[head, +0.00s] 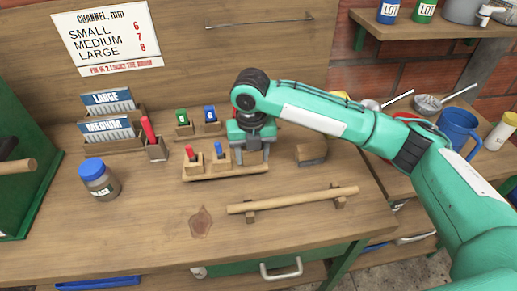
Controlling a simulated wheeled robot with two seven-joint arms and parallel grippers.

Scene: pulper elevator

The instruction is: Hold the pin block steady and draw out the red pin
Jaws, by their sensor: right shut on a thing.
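The pin block (228,173) is a low wooden rack on the bench with small upright wooden pieces on it. A red pin (190,152) stands at its left and a blue pin (218,149) beside it, both upright. My right gripper (253,157) points down over the right end of the block. Its fingers are around something at that end, which they partly hide; it appears to be shut on the block. The red pin is clear of the gripper. My left gripper is not in view.
A jar with a blue lid (97,179) stands at left. A holder with a red-handled item (150,137), green and blue tags (210,114) and label boxes (108,104) are behind. A wooden bar (293,200) lies in front. The front left bench is clear.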

